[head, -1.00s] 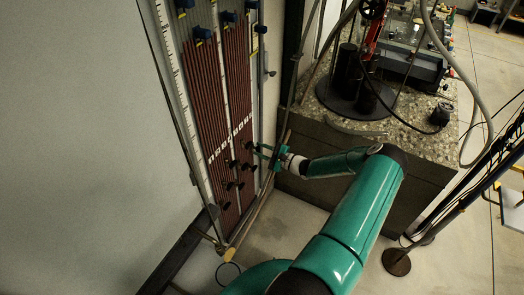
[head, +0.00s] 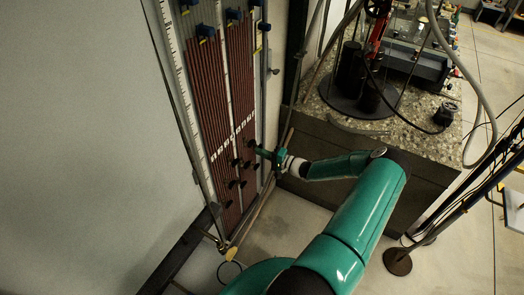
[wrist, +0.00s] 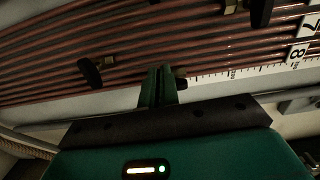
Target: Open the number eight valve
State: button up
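The tube board (head: 232,100) stands upright, with reddish tubes and small black valve handles low on it. In the wrist view a white label with an 8 (wrist: 296,53) sits at the right, by the tube row nearest the scale. A small dark handle (wrist: 181,83) on that side of the board shows just right of my fingers and is partly hidden by them; it looks like the number eight valve. My gripper (wrist: 160,86) has its green fingers close together, with only a thin gap. Its tips are at or very near this handle; I cannot tell whether they touch it.
Other black handles (wrist: 90,72) stick out of the board close to my fingers. A label with a 7 (wrist: 307,25) is beside the 8. A stone-topped block (head: 400,120) with equipment stands right of the board. Floor (head: 275,225) is clear below.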

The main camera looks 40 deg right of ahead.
jog(key=o, duration=0.4)
jog(key=shift+d+r+h, duration=0.3)
jog(key=shift+d+r, duration=0.3)
jog(key=shift+d, duration=0.2)
jog(key=shift+c, duration=0.2)
jog(key=o, duration=0.5)
jog(key=shift+c, duration=0.2)
jog(key=shift+d, duration=0.1)
jog(key=shift+o, duration=0.7)
jog(key=shift+a, duration=0.5)
jog(key=shift+o, duration=0.2)
jog(key=shift+s+d+f, duration=0.1)
jog(key=shift+s+d, duration=0.05)
jog(key=shift+s, duration=0.1)
jog(key=v, duration=1.5)
jog(key=shift+a+y, duration=0.35)
jog(key=shift+y, duration=0.05)
jog(key=shift+s, duration=0.1)
